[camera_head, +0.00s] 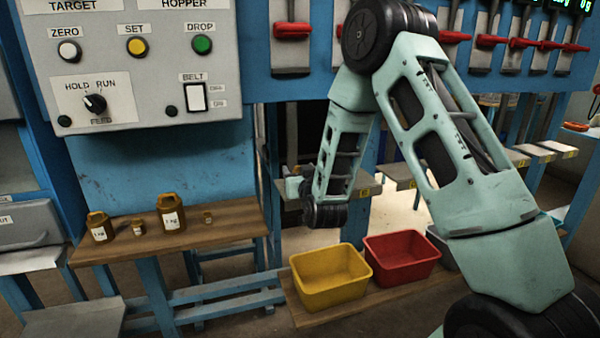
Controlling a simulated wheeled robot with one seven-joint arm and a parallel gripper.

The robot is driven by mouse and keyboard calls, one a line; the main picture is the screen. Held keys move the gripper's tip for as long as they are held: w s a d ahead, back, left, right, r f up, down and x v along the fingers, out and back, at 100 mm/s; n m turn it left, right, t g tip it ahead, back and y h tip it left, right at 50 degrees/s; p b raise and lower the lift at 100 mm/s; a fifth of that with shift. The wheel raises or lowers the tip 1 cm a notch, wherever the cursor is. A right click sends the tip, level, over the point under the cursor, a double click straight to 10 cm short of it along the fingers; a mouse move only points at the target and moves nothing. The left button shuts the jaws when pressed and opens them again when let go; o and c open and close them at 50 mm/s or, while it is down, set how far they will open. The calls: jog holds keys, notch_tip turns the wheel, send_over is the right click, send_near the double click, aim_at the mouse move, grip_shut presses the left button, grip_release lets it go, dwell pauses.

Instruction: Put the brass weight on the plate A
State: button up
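Several brass weights stand upright on a wooden shelf at the left: a large one (100,228), a small one (138,228), another large one (171,213) and a very small one (207,218). The two large ones carry white labels that seem to read in kg. Grey plates with yellow tags stand behind my arm, one (365,189) near its wrist; I cannot read which is plate A. My gripper (293,184) seems to show only in part behind my forearm, right of the weights and apart from them. Its fingers are not clear.
A yellow bin (331,278) and a red bin (402,258) stand on a low wooden board below my arm. A grey control box (125,65) with buttons hangs above the weights. Red-handled levers (292,30) line the blue panel. More tagged plates (535,152) are at the right.

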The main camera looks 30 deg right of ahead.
jog(key=shift+r, duration=0.15)
jog(key=shift+s, duration=0.1)
jog(key=p+v, duration=0.3)
jog(key=v, duration=0.6)
jog(key=shift+r, duration=0.3)
jog(key=shift+s+a+p, duration=0.15)
jog(key=shift+p, duration=0.65)
jog(key=p+v, duration=0.2)
jog(key=p, duration=0.4)
jog(key=shift+s+f+p, duration=0.15)
jog(key=shift+f+p, duration=0.05)
jog(key=shift+p, duration=0.15)
